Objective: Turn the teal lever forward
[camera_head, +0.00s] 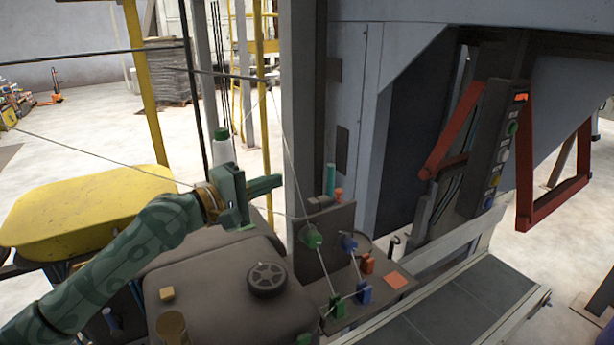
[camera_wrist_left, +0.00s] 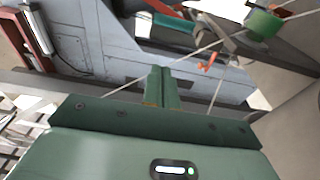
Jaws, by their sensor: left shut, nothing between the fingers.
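The teal lever (camera_head: 330,179) stands upright at the top of a small brown valve panel beside the grey machine post, next to an orange lever (camera_head: 338,195). My left gripper (camera_head: 281,182) is shut and empty. Its fingertips point right, toward the teal lever, and appear to be a short way left of it. In the left wrist view the shut fingers (camera_wrist_left: 160,72) stick out with nothing between them. A teal bar beyond them there (camera_wrist_left: 174,36) may be the lever, with a small orange part (camera_wrist_left: 207,62) near it. My right gripper is not in view.
Blue and orange blocks (camera_head: 369,263) sit lower. A yellow tray (camera_head: 85,210) is at left, a conveyor (camera_head: 470,300) at right.

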